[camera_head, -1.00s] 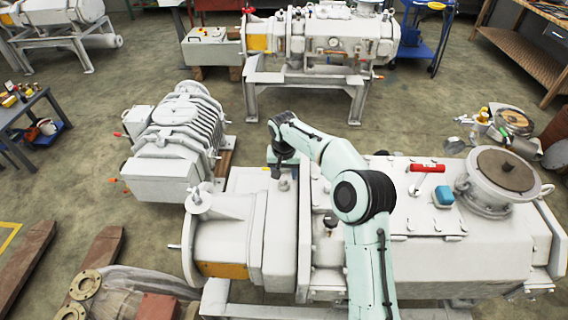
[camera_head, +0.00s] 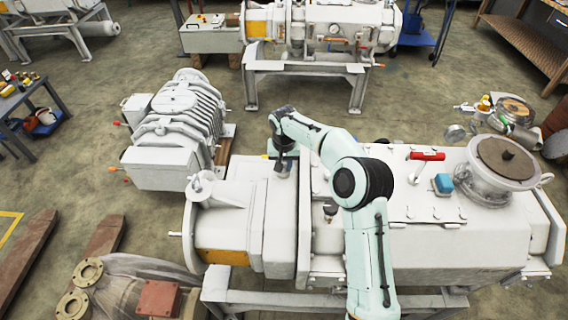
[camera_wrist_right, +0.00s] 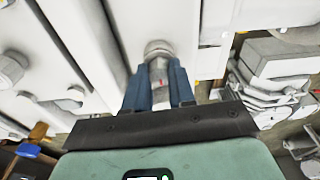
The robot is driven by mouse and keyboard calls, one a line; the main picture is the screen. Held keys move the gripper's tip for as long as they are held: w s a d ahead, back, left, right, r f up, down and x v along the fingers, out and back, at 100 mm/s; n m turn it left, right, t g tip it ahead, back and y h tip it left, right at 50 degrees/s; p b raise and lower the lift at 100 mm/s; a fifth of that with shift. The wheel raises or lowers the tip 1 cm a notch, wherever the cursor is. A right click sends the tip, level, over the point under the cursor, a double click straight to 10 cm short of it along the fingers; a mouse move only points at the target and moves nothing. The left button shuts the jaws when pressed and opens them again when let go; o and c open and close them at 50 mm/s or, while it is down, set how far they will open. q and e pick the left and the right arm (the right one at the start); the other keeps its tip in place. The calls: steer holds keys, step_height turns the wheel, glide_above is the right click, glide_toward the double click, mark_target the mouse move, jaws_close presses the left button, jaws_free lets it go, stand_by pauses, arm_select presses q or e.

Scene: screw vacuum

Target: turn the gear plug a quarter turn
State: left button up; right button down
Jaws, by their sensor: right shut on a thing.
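The gear plug (camera_wrist_right: 158,48) is a pale metal cylinder with a rounded cap on the white machine housing, seen in the right wrist view. My right gripper (camera_wrist_right: 160,88) has its two blue fingers on either side of the plug and is shut on it. A small red mark shows on the metal between the fingers. In the head view, my right gripper (camera_head: 283,165) points down at the top of the large white vacuum machine (camera_head: 235,190), left of its middle. The plug is mostly hidden there by the gripper. My left gripper is not in view.
A ribbed white unit (camera_head: 180,125) stands behind left.

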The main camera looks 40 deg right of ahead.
mark_target(287, 173)
steer(key=n+p, duration=0.1)
steer(key=n, duration=0.3)
steer(key=shift+n+p, duration=0.3)
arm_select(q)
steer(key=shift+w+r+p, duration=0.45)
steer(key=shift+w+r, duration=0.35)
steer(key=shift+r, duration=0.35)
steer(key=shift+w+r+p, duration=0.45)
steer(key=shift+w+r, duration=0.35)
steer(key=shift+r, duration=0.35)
arm_select(e)
steer(key=shift+a+n+y, duration=0.1)
steer(key=shift+n+y, duration=0.4)
steer(key=shift+n, duration=1.7)
steer(key=shift+f, duration=0.1)
steer(key=c, duration=0.9)
jaws_free()
steer(key=shift+o, duration=0.2)
steer(key=shift+r, duration=0.4)
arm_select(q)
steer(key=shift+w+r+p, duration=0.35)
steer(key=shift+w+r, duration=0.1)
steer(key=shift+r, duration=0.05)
arm_select(e)
step_height(287, 173, up, 12)
steer(key=s, duration=0.1)
steer(key=shift+s+r, duration=0.25)
